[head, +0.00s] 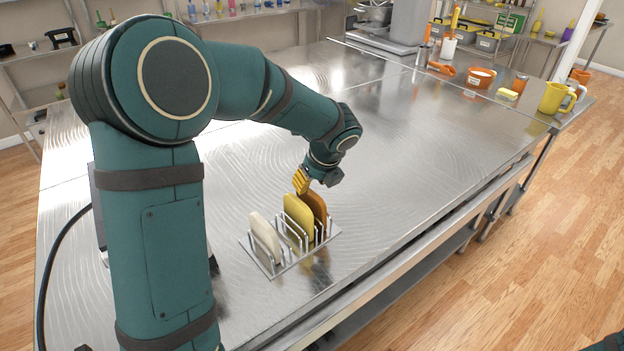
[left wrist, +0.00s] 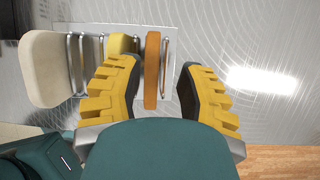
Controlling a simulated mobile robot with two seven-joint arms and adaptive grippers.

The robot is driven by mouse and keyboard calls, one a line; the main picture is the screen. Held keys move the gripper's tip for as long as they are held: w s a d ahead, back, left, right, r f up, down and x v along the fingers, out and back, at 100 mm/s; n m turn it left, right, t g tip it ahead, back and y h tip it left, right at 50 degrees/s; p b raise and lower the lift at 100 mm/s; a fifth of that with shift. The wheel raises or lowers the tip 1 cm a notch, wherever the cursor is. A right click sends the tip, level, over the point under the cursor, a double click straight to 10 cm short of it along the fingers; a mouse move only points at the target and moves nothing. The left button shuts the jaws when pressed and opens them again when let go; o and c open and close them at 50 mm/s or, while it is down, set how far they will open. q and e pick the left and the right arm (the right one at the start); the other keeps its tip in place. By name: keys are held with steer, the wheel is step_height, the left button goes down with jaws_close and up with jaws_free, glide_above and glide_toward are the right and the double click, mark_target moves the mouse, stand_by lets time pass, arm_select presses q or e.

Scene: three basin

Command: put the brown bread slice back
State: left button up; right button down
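The brown bread slice (head: 317,207) stands upright at the right end of a metal wire rack (head: 331,236) on the steel table. A yellow slice (head: 298,216) and a white slice (head: 264,238) stand in the same rack to its left. My left gripper (head: 302,181) is at the top of the brown slice. In the left wrist view its yellow fingers (left wrist: 155,85) are open, with the brown slice (left wrist: 152,72) between them, closer to the left finger. A clear gap shows on the right side. The slice's lower edge is hidden in the head view. My right gripper is out of view.
The steel table (head: 420,150) is clear around the rack, which stands near its front edge. Far right are a yellow mug (head: 555,98), an orange bowl (head: 481,77) and a yellow block (head: 507,94). Shelves line the back wall.

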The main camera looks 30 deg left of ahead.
arm_select(q)
steer(key=shift+r, duration=0.55)
steer(key=p+v, duration=0.3)
steer(key=v, duration=0.9)
